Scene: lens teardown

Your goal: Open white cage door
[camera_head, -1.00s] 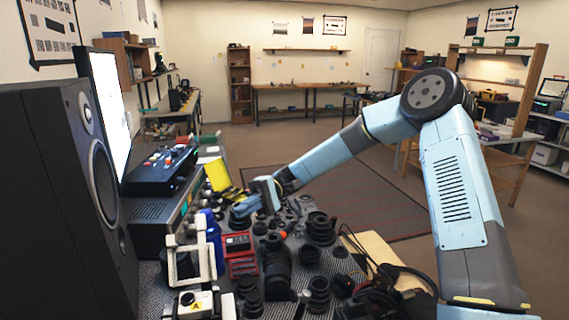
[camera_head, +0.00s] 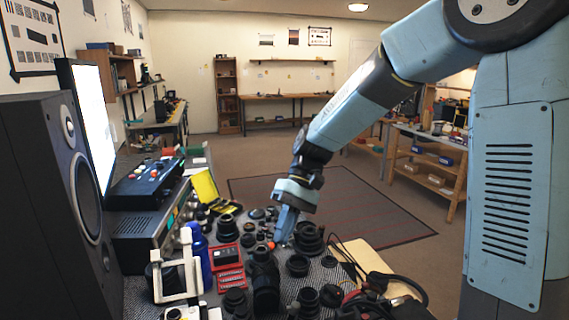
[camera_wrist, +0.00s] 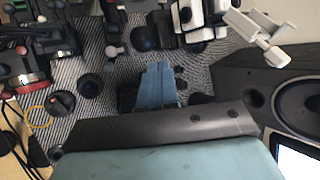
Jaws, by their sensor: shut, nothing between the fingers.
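A white open frame (camera_head: 178,272), apparently the cage door, stands upright at the lower left of the head view. A white body (camera_head: 190,313) sits below it, cut off by the picture edge. In the wrist view a white frame piece (camera_wrist: 262,32) shows at the top right, beside a white-and-black block (camera_wrist: 203,20). I cannot tell how the frame is joined to the body. My gripper (camera_head: 283,240) points down over the bench, to the right of the frame and apart from it. Its blue fingers (camera_wrist: 157,78) are together and empty.
A blue bottle (camera_head: 198,258) and a red case (camera_head: 228,262) stand between the frame and my gripper. Several black lens parts (camera_head: 265,285) crowd the bench. A large speaker (camera_head: 45,200) stands at left. Dark cables (camera_head: 375,290) lie at the right.

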